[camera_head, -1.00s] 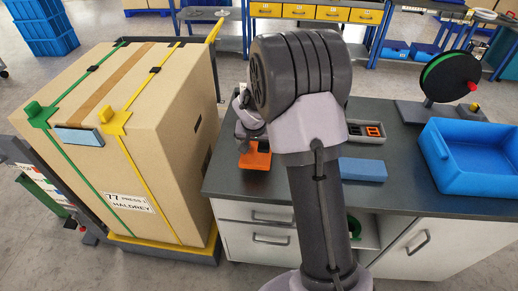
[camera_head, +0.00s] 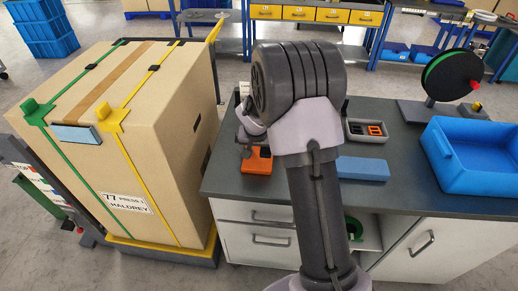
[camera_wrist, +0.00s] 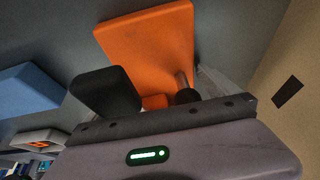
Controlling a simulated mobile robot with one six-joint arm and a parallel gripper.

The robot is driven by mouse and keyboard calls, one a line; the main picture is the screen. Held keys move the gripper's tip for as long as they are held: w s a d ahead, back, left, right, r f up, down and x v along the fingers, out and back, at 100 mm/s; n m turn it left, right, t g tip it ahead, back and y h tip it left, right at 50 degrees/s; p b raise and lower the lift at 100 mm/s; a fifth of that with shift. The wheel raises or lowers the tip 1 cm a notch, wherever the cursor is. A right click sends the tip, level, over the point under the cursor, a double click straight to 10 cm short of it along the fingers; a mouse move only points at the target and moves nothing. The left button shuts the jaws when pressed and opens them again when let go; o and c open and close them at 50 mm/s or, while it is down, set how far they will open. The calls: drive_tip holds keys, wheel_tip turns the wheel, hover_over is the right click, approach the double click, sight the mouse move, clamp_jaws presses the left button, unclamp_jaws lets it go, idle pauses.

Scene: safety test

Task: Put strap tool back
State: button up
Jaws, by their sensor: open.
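An orange tool (camera_head: 257,162), which looks like the strap tool, lies on the dark bench top near its left edge. In the wrist view its flat orange body (camera_wrist: 150,45) is just beyond my fingers, with a small orange part between them. My gripper (camera_wrist: 145,95) is open, with one black finger at left and the other at right. I cannot tell whether the fingers touch the tool.
A large strapped carton (camera_head: 150,130) stands left of the bench. A blue block (camera_head: 362,168), a grey tray (camera_head: 352,135) with orange parts, a blue bin (camera_head: 470,155) and a strap reel (camera_head: 452,75) are to the right. Bare bench top lies between them.

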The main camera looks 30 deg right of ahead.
drive_tip(key=s+a+f+p+v, duration=0.15)
drive_tip(key=p+v, duration=0.25)
drive_tip(key=v, duration=1.9)
drive_tip(key=s+a+r+n+t+y, duration=0.1)
drive_tip(key=s+a+r+y, duration=0.1)
drive_tip(key=s+a, duration=0.5)
drive_tip(key=s+a+r+n+t+y, duration=0.1)
drive_tip(key=s+a+r, duration=0.4)
drive_tip(key=s, duration=1)
drive_tip(key=shift+a+r+y, duration=0.2)
drive_tip(key=shift+a+y, duration=0.6)
drive_tip(key=shift+a, duration=0.05)
drive_tip(key=shift+s, duration=0.1)
